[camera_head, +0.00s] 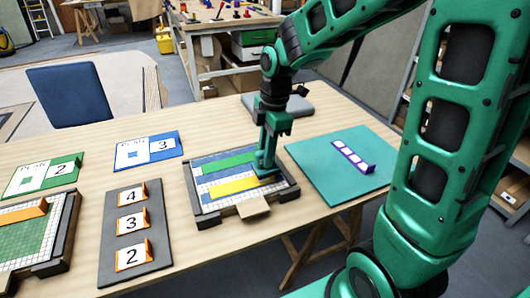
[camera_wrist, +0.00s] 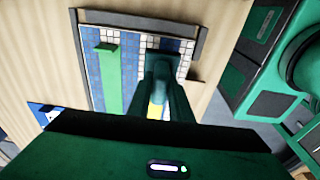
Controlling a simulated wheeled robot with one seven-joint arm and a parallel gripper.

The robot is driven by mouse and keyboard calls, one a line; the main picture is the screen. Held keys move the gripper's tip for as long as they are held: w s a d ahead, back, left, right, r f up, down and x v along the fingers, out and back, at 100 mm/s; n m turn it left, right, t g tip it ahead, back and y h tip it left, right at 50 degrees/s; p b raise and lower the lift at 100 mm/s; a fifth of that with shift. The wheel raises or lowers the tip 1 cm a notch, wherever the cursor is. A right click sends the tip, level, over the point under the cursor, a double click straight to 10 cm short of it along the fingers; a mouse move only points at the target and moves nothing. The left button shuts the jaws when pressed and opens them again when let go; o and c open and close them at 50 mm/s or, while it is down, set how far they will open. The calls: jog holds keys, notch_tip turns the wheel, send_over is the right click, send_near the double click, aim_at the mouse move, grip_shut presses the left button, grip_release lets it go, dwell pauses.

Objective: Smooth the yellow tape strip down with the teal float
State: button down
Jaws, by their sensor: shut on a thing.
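The mosaic panel (camera_head: 287,194) lies in a dark-edged frame on the table, with blue and white tiles. The yellow tape strip (camera_head: 233,185) lies across it, its right end close to the float; part of it shows in the wrist view (camera_wrist: 155,111). A green strip (camera_head: 228,162) lies beside it, farther back. My gripper (camera_head: 270,140) is shut on the teal float (camera_head: 265,168) and points down over the panel's right side. In the wrist view the float (camera_wrist: 161,62) is over the tiles. I cannot tell whether it touches the strip.
A teal mat (camera_head: 330,188) with a purple-and-white piece (camera_head: 353,155) lies to the right. Numbered cards stand on a dark board (camera_head: 112,248) to the left. Plan cards (camera_head: 148,150) and another panel (camera_head: 30,240) lie farther left. A grey pad (camera_head: 290,104) lies behind.

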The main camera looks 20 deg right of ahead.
jog(key=shift+s+f, duration=0.2)
jog(key=shift+w+a+r, duration=0.1)
jog(key=shift+a+r, duration=0.05)
jog(key=shift+a, duration=0.5)
jog(key=shift+d+r, duration=0.15)
jog(key=shift+d, duration=0.55)
jog(key=shift+a+r, duration=0.1)
jog(key=shift+a, duration=0.4)
jog(key=shift+w+r, duration=0.1)
jog(key=shift+r, duration=2.95)
jog(key=shift+r, duration=0.1)
